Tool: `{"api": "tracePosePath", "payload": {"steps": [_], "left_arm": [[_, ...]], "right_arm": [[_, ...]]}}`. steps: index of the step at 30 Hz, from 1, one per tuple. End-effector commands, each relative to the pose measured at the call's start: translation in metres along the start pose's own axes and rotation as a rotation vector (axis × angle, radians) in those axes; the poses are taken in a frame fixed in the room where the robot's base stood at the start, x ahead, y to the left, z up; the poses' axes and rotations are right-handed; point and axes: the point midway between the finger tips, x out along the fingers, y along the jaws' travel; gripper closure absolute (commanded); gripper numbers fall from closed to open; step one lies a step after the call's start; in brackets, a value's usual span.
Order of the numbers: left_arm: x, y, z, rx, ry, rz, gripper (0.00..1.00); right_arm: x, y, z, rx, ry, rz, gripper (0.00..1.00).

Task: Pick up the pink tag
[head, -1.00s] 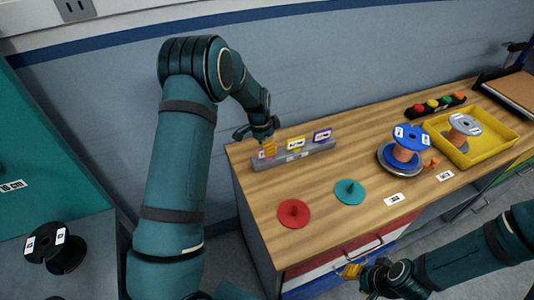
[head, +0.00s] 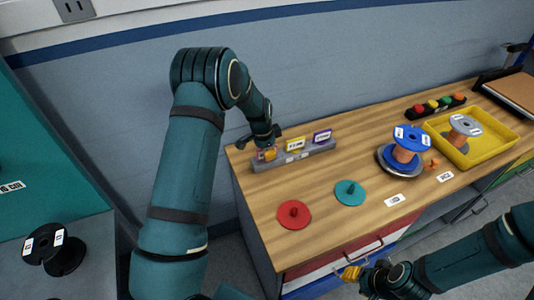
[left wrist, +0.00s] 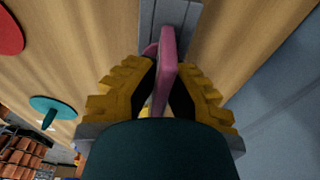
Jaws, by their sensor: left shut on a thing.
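The pink tag (left wrist: 167,62) stands upright in the grey rack (left wrist: 184,12), seen edge-on in the left wrist view. My left gripper (left wrist: 163,88) has its yellow fingers on both sides of the tag and is shut on it. In the head view my left gripper (head: 266,154) is at the left end of the rack (head: 310,152) and mostly hides the tag. My right gripper (head: 352,272) is low in the head view, in front of the drawers; its jaw opening is unclear.
A yellow tag (head: 295,145) and a purple tag (head: 322,137) stand farther right in the rack. A red disc (head: 294,214) and a teal disc (head: 350,193) lie in front. Blue-topped spool (head: 411,140) and yellow tray (head: 500,135) are to the right.

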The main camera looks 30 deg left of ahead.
Motion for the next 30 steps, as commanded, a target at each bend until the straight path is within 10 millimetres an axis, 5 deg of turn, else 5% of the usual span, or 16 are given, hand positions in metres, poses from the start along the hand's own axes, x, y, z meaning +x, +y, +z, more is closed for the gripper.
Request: {"api": "tracePosePath", "payload": {"steps": [5,18,30], "left_arm": [[-0.011,0.0,-0.002,0.001,0.001,0.0,1.0],[-0.087,0.0,-0.013,0.001,0.0,0.0,1.0],[-0.099,0.0,-0.015,0.0,-0.001,0.001,1.0]], "right_arm": [[-0.002,-0.001,-0.001,0.0,0.001,0.0,0.61],[-0.01,-0.004,-0.004,0.003,0.009,0.001,0.61],[-0.01,-0.004,-0.005,0.003,0.011,0.001,0.61]]}}
